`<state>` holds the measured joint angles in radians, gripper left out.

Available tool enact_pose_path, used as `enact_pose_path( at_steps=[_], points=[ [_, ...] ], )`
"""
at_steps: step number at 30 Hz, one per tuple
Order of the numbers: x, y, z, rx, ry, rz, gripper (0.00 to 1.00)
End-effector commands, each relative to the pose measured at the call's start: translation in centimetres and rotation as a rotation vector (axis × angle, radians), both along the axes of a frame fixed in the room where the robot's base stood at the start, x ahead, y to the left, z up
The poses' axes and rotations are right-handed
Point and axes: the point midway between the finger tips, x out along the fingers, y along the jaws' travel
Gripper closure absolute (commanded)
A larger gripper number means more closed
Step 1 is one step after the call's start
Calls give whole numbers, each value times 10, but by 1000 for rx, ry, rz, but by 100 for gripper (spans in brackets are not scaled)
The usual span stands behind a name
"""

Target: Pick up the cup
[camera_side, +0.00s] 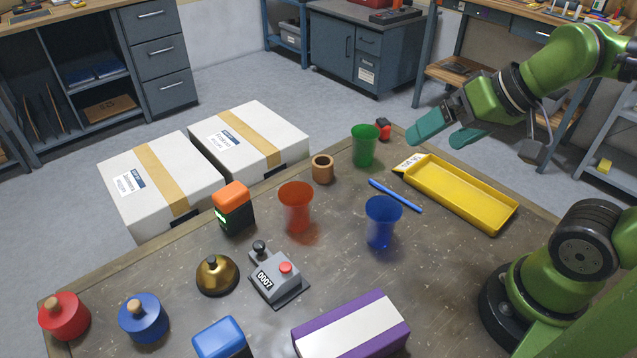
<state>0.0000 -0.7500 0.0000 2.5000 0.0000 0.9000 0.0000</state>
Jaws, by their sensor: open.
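Three see-through cups stand upright on the table: a green cup (365,146) at the far edge, a red cup (296,206) in the middle and a blue cup (382,221) to the right of the red one. A small brown wooden cup-like ring (322,170) stands between the red and green cups. My gripper (437,140) has teal fingers, is open and empty, and is in the air to the right of the green cup, apart from it.
An orange-and-black box (234,209), a bell (217,274), a button box (276,278) and a purple box (352,328) stand nearer. Two white cartons (162,184) sit beyond the table's left edge.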

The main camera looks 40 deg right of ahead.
Motion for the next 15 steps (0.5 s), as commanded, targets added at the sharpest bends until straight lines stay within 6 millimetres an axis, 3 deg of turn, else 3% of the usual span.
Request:
enact_pose_path(
  at_steps=[7,15],
  points=[
    [2,5,-7,0,32,20,0],
    [37,28,-22,-114,284,192,0]
  ],
)
